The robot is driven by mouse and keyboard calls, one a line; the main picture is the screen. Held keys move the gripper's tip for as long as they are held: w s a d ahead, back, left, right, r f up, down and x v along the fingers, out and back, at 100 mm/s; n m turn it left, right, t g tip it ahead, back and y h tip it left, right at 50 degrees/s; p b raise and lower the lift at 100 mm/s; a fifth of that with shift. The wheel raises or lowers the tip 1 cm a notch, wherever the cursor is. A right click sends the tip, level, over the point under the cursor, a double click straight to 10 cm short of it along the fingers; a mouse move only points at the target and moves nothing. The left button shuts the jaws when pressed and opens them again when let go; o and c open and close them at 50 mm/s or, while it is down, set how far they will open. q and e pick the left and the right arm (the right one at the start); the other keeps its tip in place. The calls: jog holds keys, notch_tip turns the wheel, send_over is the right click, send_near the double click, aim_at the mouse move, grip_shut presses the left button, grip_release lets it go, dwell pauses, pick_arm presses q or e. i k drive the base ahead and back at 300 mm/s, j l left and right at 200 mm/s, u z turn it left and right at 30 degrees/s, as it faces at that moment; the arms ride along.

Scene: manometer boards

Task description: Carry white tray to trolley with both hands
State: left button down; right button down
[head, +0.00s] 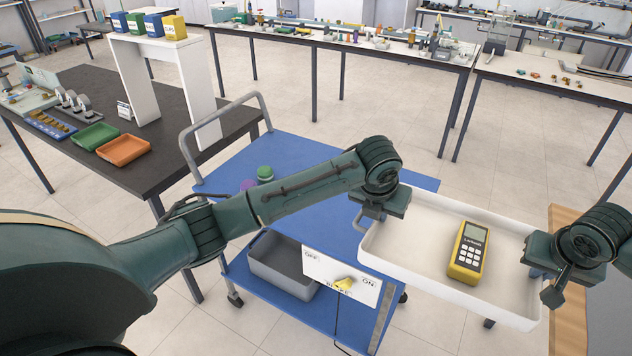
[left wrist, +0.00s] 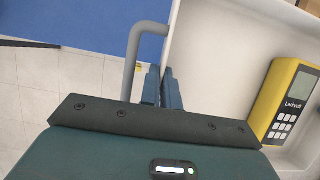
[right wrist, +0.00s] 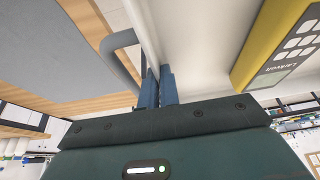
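The white tray (head: 400,246) is held level between my grippers, with a yellow meter (head: 467,252) lying in it. My left gripper (head: 373,218) is shut on its left end wall beside a grey handle (left wrist: 133,60). My right gripper (head: 545,284) is shut on the right end wall, beside another grey handle (right wrist: 120,45). The blue trolley (head: 310,153) stands left of the tray. In the head view the tray's left end overlaps the trolley's right edge; I cannot tell the height between them. My left arm hides part of the trolley top.
Green (head: 265,173) and purple (head: 248,185) items sit on the trolley top. A grey bin (head: 278,262) is on its lower shelf. A panel with a yellow knob (head: 344,284) faces front. A dark bench (head: 75,165) is at left. The trolley's right top is largely clear.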

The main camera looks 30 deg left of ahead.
aim_at(350, 212)
jog(key=i+j, duration=0.15)
jog(key=j, duration=0.2)
jog(key=i+j, duration=0.15)
jog(key=j, duration=0.2)
jog(key=i+j, duration=0.1)
jog(key=j, duration=0.3)
jog(key=i+j, duration=0.15)
jog(key=j, duration=0.2)
